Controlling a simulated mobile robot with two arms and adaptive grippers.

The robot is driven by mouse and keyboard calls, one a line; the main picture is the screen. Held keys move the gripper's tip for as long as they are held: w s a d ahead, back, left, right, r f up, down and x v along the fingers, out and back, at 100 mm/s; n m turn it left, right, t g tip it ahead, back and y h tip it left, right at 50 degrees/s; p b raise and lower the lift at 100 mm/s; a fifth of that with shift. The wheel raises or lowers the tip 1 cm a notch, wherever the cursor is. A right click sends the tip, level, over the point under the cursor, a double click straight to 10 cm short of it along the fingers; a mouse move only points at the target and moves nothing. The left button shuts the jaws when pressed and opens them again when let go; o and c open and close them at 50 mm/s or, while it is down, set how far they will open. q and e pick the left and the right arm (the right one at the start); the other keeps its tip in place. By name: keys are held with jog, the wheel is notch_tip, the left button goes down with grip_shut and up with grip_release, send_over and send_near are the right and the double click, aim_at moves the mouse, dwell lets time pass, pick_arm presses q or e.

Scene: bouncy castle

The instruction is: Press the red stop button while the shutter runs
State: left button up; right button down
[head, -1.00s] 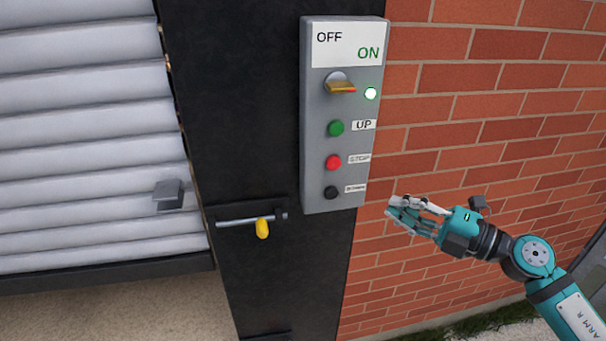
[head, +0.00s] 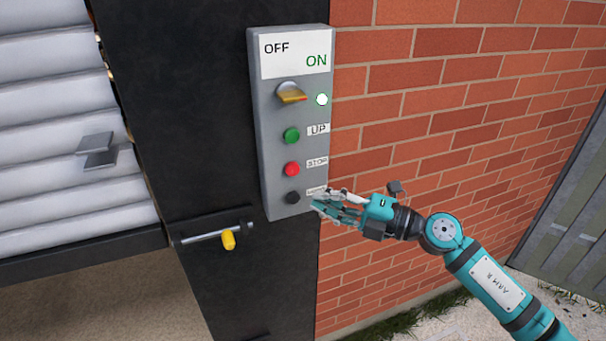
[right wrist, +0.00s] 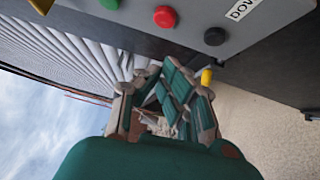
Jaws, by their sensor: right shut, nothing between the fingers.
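The red stop button (head: 292,169) sits on a grey control box (head: 268,140), between the green UP button (head: 291,135) above and a black button (head: 292,198) below. It also shows in the right wrist view (right wrist: 165,16). The shutter (head: 60,130) is on the left, its bottom edge above the ground. My right gripper (head: 318,201) is shut and empty, at the lower right of the box beside the black button. I cannot tell whether it touches the box. My left gripper is not in view.
The yellow selector (head: 292,93) is by ON, with a lit lamp (head: 321,99) beside it. A brick wall (head: 430,120) and a grey gate (head: 565,210) stand to the right.

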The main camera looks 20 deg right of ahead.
aim_at(290, 173)
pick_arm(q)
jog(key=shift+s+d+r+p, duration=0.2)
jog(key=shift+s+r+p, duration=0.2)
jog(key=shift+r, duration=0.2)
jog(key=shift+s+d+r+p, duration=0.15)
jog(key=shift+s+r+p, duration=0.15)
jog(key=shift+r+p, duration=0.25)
pick_arm(e)
jog(key=w+a, duration=0.1)
jog(key=w, duration=0.3)
jog(key=w+a, duration=0.1)
jog(key=w, duration=0.1)
jog(key=shift+a+r, duration=0.1)
jog(key=shift+a, duration=0.25)
jog(key=shift+w+r, duration=0.15)
jog(key=shift+w, duration=0.8)
jog(key=shift+s+d+r, duration=0.1)
jog(key=shift+s+r, duration=0.05)
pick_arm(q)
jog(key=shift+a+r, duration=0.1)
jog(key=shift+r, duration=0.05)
